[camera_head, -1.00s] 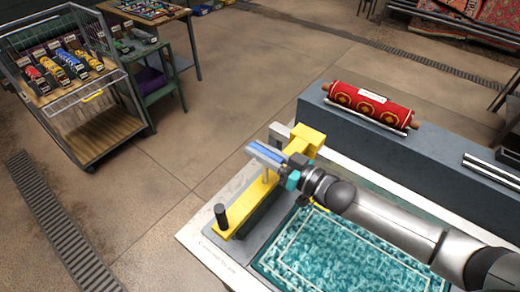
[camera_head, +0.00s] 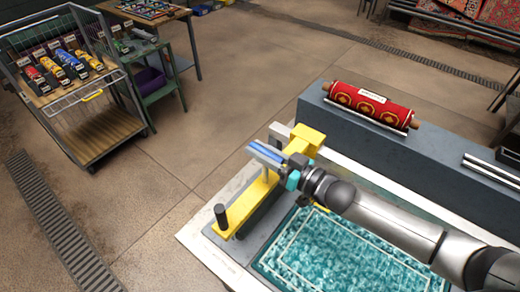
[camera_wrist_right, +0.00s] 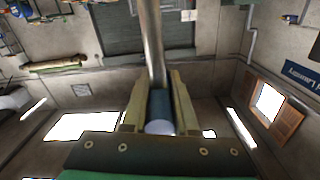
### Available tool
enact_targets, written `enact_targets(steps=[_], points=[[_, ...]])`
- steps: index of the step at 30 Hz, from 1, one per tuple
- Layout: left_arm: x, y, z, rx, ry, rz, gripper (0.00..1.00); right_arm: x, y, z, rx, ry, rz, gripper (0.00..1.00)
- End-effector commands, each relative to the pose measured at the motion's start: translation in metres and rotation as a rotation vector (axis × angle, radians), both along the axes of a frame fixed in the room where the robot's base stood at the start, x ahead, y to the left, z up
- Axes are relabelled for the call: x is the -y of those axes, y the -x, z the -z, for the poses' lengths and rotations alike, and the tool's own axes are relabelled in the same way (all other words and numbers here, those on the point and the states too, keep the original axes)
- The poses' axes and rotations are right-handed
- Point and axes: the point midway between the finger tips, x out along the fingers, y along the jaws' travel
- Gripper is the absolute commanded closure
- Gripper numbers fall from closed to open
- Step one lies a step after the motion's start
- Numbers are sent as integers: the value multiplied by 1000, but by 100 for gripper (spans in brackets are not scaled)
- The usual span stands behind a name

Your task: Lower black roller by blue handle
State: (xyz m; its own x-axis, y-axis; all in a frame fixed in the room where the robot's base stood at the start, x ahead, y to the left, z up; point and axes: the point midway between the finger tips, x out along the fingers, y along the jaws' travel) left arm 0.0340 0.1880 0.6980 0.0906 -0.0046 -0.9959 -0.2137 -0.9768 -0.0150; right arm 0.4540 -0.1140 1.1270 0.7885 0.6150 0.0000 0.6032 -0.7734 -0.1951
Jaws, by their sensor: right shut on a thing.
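My right gripper (camera_head: 268,155) is shut on the blue handle (camera_head: 262,150), which lies over the yellow arm of the scrubber. In the right wrist view, the two fingers (camera_wrist_right: 158,105) close around the blue handle (camera_wrist_right: 160,108), and a metal rod runs up from it. The yellow arm (camera_head: 250,200) runs along the left side of the machine, with a black upright grip (camera_head: 221,216) at its near end. The black roller is not clearly seen; a dark strip shows beside the yellow arm. My left gripper is not in view.
A teal rug (camera_head: 345,255) lies flat on the machine's bed. A rolled red rug (camera_head: 372,104) rests on the grey beam (camera_head: 440,150) behind. A wire trolley (camera_head: 105,135) stands at the far left. The floor between is open.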

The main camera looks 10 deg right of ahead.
Motion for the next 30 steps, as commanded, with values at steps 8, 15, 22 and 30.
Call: enact_targets(steps=[8, 15, 22, 30], points=[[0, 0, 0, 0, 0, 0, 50, 0, 0, 0, 0, 0, 0, 100], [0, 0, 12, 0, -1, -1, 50, 0, 0, 17, -1, 1, 0, 100], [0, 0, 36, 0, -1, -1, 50, 0, 0, 49, -2, 0, 0, 100], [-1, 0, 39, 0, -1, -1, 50, 0, 2, 59, -10, 7, 0, 100]])
